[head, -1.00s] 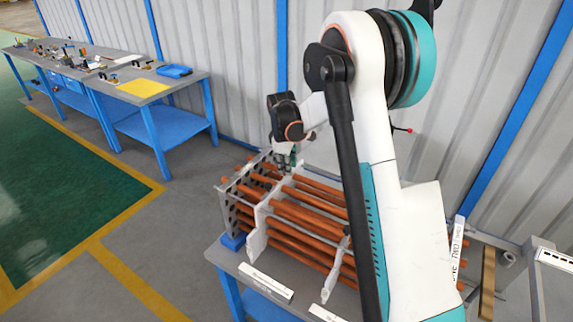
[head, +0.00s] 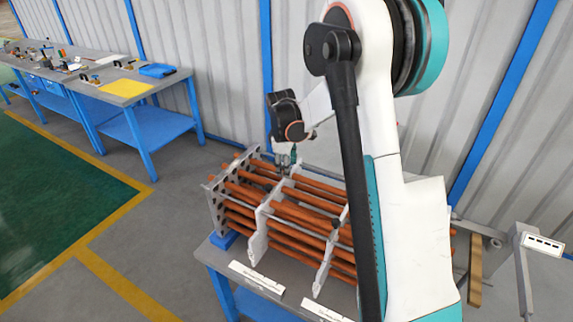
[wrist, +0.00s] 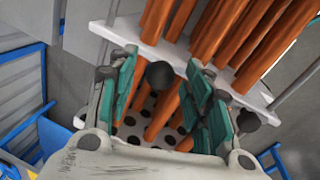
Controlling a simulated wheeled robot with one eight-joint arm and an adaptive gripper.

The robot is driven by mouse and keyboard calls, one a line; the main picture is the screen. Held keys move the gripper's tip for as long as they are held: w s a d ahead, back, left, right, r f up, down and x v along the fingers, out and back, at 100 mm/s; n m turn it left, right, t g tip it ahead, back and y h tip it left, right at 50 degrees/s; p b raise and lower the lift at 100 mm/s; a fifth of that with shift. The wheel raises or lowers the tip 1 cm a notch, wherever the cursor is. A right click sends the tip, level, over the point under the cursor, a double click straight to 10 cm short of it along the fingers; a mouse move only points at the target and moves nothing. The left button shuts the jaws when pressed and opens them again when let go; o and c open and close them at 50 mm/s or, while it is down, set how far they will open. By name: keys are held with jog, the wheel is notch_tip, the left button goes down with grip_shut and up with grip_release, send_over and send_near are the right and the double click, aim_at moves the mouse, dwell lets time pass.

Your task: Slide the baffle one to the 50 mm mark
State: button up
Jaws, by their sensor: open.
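The bundle of orange tubes (head: 310,210) lies on a grey bench, with a holed grey end plate (head: 213,208) at its left end. The first white baffle plate (head: 257,235) stands upright around the tubes, a little right of the end plate; I take it for baffle one. A second white baffle (head: 324,262) stands farther right. My gripper (head: 284,162) is above the tubes near the first baffle's top. In the wrist view my gripper (wrist: 163,92) is open, with a dark round knob (wrist: 160,74) between its fingers, near a white plate's edge (wrist: 185,62). Contact is unclear.
White label strips (head: 256,278) lie along the bench front; I cannot read their marks. My arm hides the bundle's right part. A grey frame (head: 524,270) stands at the right. A corrugated wall is close behind; a second bench (head: 120,88) is at far left.

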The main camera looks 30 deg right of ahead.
notch_tip(320, 180, up, 12)
jog(key=s+a, duration=0.1)
jog(key=shift+s+a, duration=0.3)
jog(key=shift+f, duration=0.15)
dwell(0.3)
jog(key=s+a+m+t+b, duration=0.35)
jog(key=s+a+b, duration=0.45)
jog(key=s, duration=0.8)
jog(key=s+a+f+m+t+b, duration=0.1)
jog(key=s+a+f+m+b, duration=0.1)
jog(key=s, duration=0.4)
jog(key=s+a+f+m+t+y+b, duration=0.1)
jog(key=s+a+f+m+b, duration=0.1)
jog(key=s+a+f, duration=0.3)
jog(key=s+f+m, duration=0.1)
jog(key=s, duration=0.1)
jog(key=shift+s+f+y+b, duration=0.3)
jog(key=shift+b, duration=0.05)
jog(key=shift+m, duration=0.25)
